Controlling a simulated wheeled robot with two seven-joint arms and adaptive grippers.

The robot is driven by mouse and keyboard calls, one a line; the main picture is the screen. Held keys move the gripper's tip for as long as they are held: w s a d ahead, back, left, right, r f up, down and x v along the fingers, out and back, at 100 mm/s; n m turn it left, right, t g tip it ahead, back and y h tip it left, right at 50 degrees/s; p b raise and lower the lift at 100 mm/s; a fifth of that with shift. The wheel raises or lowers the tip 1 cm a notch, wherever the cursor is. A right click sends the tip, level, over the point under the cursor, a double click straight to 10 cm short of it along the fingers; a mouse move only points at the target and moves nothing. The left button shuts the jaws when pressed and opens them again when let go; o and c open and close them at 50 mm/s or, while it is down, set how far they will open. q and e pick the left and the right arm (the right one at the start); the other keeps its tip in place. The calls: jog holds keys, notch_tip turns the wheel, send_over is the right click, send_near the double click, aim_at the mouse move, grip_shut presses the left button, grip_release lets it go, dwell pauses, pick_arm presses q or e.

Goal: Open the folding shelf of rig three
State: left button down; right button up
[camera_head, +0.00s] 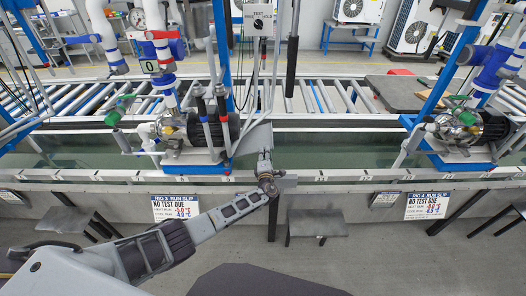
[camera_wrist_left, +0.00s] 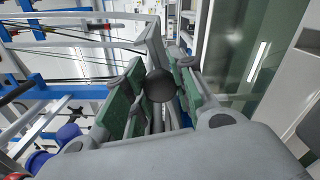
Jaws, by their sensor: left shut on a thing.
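My left gripper (camera_head: 264,158) reaches up from the lower left to the front rail of rig three, just right of the pump (camera_head: 190,130). In the left wrist view a dark round knob (camera_wrist_left: 160,85) sits between its two green-padded fingers (camera_wrist_left: 158,92), and the gripper is shut on it. A light grey slanted plate (camera_head: 254,138) stands right behind the gripper; it may be the folding shelf, but I cannot tell how far it is folded. The gripper hides part of it. My right gripper is not in view.
The rig 3 run slip (camera_head: 175,206) hangs on the trough front (camera_head: 340,188), left of my gripper. A second pump (camera_head: 470,128) stands at rig four. Low grey stools (camera_head: 306,222) stand below the trough. Thin poles and hoses rise close to the gripper.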

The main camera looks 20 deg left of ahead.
pick_arm(q)
jog(key=shift+d+f+m, duration=0.2)
jog(key=shift+f+m, duration=0.3)
jog(key=shift+f, duration=0.2)
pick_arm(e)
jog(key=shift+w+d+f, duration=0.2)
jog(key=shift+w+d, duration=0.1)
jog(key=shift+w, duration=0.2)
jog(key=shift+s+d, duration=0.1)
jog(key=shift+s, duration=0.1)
pick_arm(q)
jog(key=c, duration=1.2)
grip_release()
jog(key=shift+s+d, duration=0.1)
jog(key=shift+s, duration=0.05)
jog(key=shift+s+d+f, duration=0.1)
jog(key=shift+s+d, duration=0.05)
jog(key=shift+s, duration=0.55)
jog(key=shift+v, duration=5.05)
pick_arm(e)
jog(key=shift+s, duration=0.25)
